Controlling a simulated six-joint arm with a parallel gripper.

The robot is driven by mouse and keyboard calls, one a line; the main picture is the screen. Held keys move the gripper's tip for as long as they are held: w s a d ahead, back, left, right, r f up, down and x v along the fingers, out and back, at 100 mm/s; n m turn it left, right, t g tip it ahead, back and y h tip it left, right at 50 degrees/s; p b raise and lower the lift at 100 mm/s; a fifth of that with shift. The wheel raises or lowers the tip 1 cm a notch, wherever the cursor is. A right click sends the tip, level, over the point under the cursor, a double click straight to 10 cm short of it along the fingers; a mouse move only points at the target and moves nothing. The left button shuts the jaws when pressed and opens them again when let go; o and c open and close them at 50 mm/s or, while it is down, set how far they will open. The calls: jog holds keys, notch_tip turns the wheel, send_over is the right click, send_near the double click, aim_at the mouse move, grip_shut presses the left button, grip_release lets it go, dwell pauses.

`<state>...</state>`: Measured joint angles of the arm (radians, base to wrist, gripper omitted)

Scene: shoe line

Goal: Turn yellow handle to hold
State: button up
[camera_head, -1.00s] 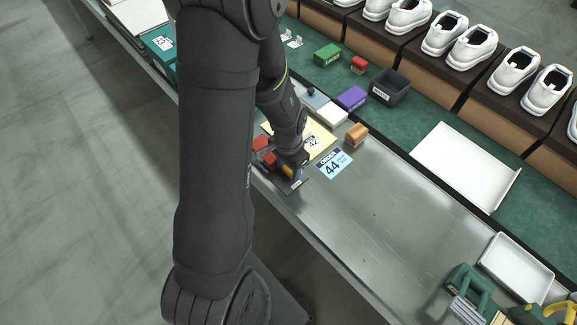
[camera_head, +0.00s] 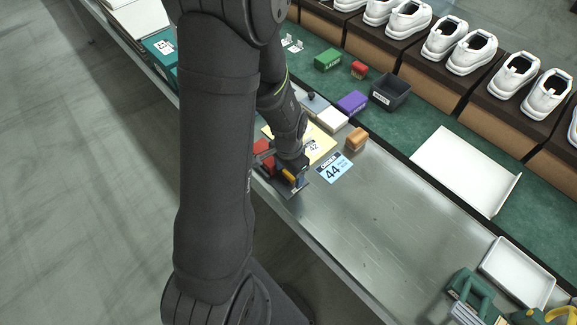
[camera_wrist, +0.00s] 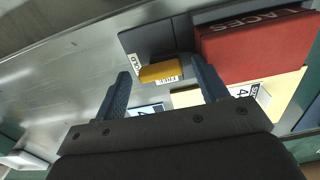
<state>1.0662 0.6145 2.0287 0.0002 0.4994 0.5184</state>
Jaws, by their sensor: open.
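The yellow handle (camera_wrist: 161,72) is a short bar on a dark plate (camera_wrist: 150,38) in the wrist view. My gripper (camera_wrist: 164,83) is open, one finger on each side of the handle, with gaps between; contact is not visible. In the head view my gripper (camera_head: 288,174) is low over the dark plate (camera_head: 298,188) at the bench's near edge, largely covering the handle.
A red LACES box (camera_wrist: 258,46) stands close to my right finger in the wrist view. In the head view a blue 44 card (camera_head: 333,168), a yellow card (camera_head: 320,147) and an orange-brown block (camera_head: 357,139) lie nearby.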

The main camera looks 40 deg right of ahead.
jog(key=shift+n, duration=0.3)
jog(key=n, duration=1.7)
jog(key=shift+r+n, duration=0.25)
jog(key=shift+n, duration=0.15)
notch_tip(320, 180, up, 17)
notch_tip(320, 180, up, 5)
jog(key=m, duration=1.4)
send_over(289, 174)
jog(key=shift+a+r+m, duration=0.3)
jog(key=shift+a+m, duration=0.05)
jog(key=shift+m, duration=0.7)
jog(key=shift+a+r+m, duration=0.3)
jog(key=shift+m, duration=0.75)
